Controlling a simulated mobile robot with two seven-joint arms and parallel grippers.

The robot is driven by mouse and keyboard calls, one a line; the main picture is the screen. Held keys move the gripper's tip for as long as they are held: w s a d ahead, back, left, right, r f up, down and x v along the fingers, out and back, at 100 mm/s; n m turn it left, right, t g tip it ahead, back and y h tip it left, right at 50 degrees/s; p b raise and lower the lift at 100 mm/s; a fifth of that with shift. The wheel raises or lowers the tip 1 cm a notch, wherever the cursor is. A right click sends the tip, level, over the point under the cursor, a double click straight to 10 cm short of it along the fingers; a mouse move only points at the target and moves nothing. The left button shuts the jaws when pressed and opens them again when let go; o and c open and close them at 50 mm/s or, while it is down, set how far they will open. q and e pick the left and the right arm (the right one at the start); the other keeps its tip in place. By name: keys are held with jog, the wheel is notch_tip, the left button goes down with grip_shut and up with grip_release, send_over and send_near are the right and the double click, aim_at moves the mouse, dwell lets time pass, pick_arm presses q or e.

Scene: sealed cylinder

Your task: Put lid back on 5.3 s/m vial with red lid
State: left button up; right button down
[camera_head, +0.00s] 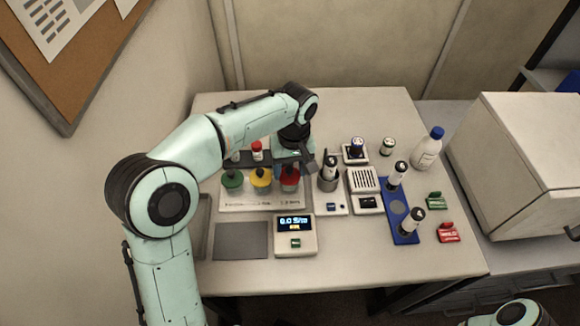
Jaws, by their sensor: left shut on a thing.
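My left arm reaches over the back left of the table. Its gripper (292,168) points down and is shut at the red lid (290,173) of the right-hand vial in the front row of the rack (262,201). The arm and fingers partly hide the lid and vial, so I cannot tell whether the lid is seated. Vials with a green lid (232,180) and a yellow lid (261,178) stand to the left in the row. A small red-capped vial (257,150) stands behind them. My right gripper is out of view.
A meter (295,238) showing about 0.0 S/m stands in front, beside a grey pad (240,241). A blue tray (402,232) with probes, small devices and a white bottle (428,148) are to the right. A large white box (525,165) stands further right.

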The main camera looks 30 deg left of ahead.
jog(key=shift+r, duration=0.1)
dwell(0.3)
pick_arm(q)
jog(key=o, duration=1.3)
jog(key=shift+r, duration=0.1)
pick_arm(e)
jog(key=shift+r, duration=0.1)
pick_arm(q)
jog(key=shift+r+p, duration=1.45)
jog(key=shift+r, duration=0.55)
jog(key=shift+r+p, duration=0.85)
jog(key=shift+r, duration=0.6)
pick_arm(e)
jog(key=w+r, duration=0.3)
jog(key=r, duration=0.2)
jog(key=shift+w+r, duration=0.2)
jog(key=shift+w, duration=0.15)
pick_arm(q)
grip_shut()
